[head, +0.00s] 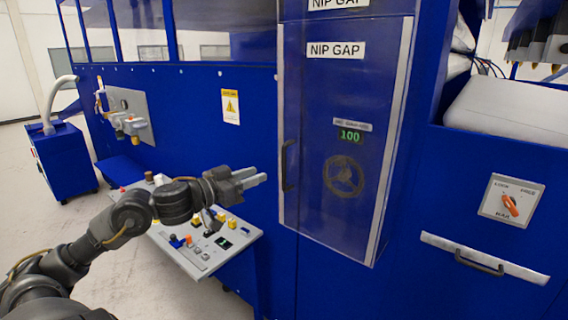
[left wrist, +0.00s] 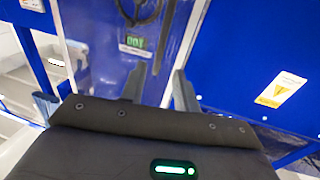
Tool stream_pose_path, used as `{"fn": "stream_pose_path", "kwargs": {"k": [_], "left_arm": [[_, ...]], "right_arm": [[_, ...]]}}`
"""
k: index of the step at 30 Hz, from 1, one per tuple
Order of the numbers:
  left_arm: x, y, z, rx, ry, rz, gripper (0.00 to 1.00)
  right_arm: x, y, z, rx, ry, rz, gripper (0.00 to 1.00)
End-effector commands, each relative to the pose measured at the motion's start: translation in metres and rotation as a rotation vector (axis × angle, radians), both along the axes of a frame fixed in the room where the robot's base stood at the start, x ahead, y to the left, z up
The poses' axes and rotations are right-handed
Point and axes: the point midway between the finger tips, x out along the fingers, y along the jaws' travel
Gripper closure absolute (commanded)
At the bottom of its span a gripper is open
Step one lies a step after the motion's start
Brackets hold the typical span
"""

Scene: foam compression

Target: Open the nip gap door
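The nip gap door (head: 318,120) is a tall blue see-through panel with a pale metal frame, and it looks closed. Its dark vertical handle (head: 287,165) is on the door's left side. My left gripper (head: 261,177) is just left of the handle, fingers pointing right at it, apart from it in the head view. In the left wrist view the two fingers (left wrist: 160,90) are spread with a gap between them, and nothing is clearly held. The door panel (left wrist: 100,45) also shows there, upside down. My right gripper is not in view.
A control panel (head: 205,252) with buttons juts out below my left arm. An orange rotary switch (head: 510,205) and a drawer handle (head: 479,262) are at the right.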

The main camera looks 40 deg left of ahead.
Motion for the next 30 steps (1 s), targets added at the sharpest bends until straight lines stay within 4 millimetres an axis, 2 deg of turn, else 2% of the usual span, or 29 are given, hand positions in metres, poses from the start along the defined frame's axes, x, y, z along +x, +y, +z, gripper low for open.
{"fn": "stream_pose_path", "kwargs": {"k": [5,18,30], "left_arm": [[0.010,-0.002,0.000,-0.001,0.000,-0.002,0.69],[0.062,-0.009,0.004,-0.005,-0.004,0.004,0.69],[0.100,-0.015,0.001,-0.004,-0.002,0.004,0.69]], "right_arm": [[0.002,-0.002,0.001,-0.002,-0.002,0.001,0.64],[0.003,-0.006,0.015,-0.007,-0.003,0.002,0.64],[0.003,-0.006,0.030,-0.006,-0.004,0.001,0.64]]}}
